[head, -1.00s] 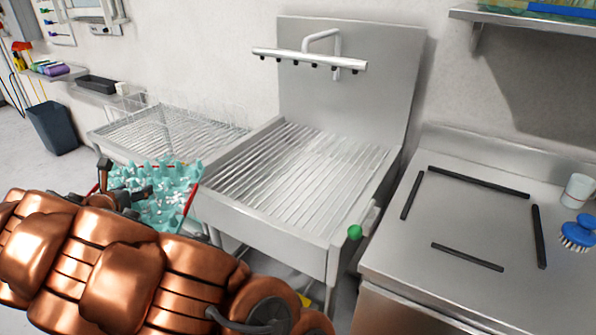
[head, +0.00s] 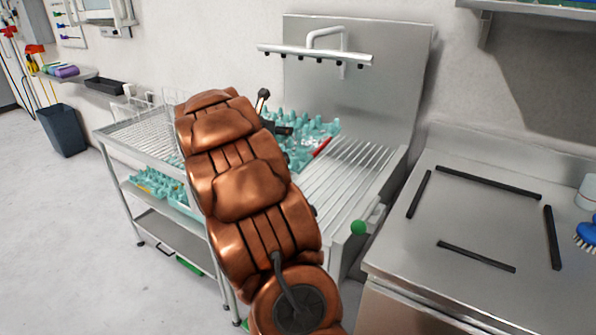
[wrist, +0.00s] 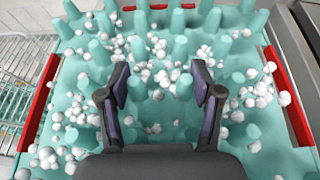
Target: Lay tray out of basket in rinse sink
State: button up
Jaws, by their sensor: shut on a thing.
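A teal egg tray (head: 312,130) with cone pegs and red strips on two sides is over the back left of the rinse sink (head: 350,180), partly behind my arm. Whether it touches the slatted sink bottom cannot be told. In the wrist view, the tray (wrist: 85,85) fills most of the picture and is strewn with small white bits. My gripper (wrist: 162,95) is shut on the tray, its two dark fingers down among the pegs. More teal tray material (head: 155,183) shows on the cart's middle shelf, partly hidden by my arm; the basket cannot be made out clearly.
A wire-topped cart (head: 140,130) stands left of the sink. A tap bar with nozzles (head: 315,54) crosses above the sink's back. A green knob (head: 358,227) sits at the sink's front right. A steel counter with black strips (head: 480,215) is on the right. The sink's right part is clear.

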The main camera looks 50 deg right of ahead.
jog(key=r+m+g, duration=0.1)
send_over(303, 166)
jog(key=shift+s+d, duration=0.1)
jog(key=shift+f+b, duration=1.2)
jog(key=shift+f, duration=3.8)
jog(key=shift+f, duration=0.1)
jog(key=o, duration=1.3)
jog(key=shift+c, duration=0.2)
